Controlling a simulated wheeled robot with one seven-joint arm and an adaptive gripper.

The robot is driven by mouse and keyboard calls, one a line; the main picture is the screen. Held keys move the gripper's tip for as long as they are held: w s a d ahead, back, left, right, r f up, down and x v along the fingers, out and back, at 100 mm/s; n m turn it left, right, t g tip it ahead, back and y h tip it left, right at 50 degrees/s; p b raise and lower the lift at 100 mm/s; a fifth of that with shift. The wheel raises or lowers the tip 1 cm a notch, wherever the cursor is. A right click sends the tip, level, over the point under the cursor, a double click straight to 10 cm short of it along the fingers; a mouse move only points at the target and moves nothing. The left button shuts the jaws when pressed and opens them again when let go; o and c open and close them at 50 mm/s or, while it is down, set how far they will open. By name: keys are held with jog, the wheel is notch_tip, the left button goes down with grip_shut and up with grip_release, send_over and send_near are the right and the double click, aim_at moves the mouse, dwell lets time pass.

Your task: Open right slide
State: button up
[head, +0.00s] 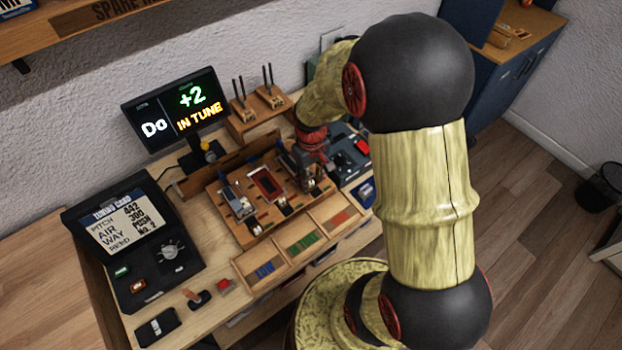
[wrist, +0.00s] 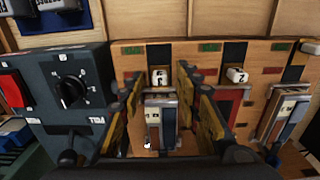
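The wooden action board (head: 255,226) carries three slide units in a row on the bench. The right slide (wrist: 162,122), a pale metal frame with a dark blue strip, sits between my fingers in the wrist view. My gripper (wrist: 163,105) is open, one finger on each side of this slide; contact cannot be told. In the head view my gripper (head: 311,178) is over the board's right end and hides most of the right slide. The middle slide is red (head: 265,184); the left one (head: 237,203) is grey and blue.
A dark box with a red button and knob (wrist: 72,90) stands close beside the right slide. A white numbered block (wrist: 237,75) lies behind the middle slide. Trays of coloured strips (head: 302,239) line the board's front. A tuning monitor (head: 178,110) reads "Do +2 IN TUNE".

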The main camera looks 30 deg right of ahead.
jog(key=shift+c, duration=0.2)
jog(key=c, duration=0.8)
grip_shut()
